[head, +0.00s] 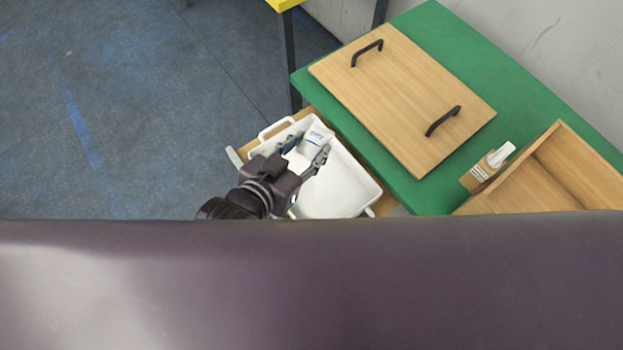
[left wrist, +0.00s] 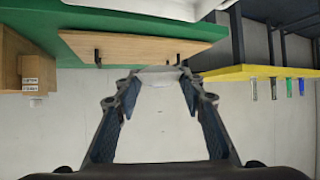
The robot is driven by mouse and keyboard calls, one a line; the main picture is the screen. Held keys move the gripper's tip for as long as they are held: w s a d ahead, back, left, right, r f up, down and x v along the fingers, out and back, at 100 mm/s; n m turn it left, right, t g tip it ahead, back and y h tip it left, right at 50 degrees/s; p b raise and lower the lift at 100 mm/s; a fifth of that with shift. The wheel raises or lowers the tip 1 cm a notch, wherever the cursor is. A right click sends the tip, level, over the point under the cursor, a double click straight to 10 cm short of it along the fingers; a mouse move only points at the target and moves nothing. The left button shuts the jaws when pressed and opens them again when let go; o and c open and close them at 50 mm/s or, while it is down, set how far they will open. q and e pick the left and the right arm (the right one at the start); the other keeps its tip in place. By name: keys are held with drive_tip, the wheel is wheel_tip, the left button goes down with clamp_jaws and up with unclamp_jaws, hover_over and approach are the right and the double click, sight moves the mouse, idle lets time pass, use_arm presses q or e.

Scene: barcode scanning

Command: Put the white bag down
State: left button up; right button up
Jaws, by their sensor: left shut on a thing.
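The white bag (head: 317,136) with blue writing is between the fingers of my left gripper (head: 305,148) in the head view. The gripper is shut on it. The bag is over the back-left part of a white bin (head: 345,190); I cannot tell whether it touches the bin. In the left wrist view, my left gripper (left wrist: 160,88) has a pale edge of the bag (left wrist: 160,73) between its fingertips. My right gripper is not in view.
A green table (head: 420,20) beside the bin carries a wooden board (head: 400,95) with two black handles, a small labelled box (head: 480,174) and a wooden tray (head: 560,130). A yellow table edge (head: 284,4) is at the back. Open blue-grey floor lies left.

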use_arm(q)
drive_tip(key=b, duration=0.2)
hover_over(309, 187)
wheel_tip(309, 187, down, 15)
drive_tip(key=shift+r, duration=0.1)
drive_tip(key=shift+f, duration=2)
drive_tip(key=o, duration=1.1)
drive_tip(key=shift+o, duration=0.2)
drive_tip(key=v, duration=1.2)
drive_tip(key=shift+s, duration=0.1)
drive_tip(key=shift+a, duration=0.1)
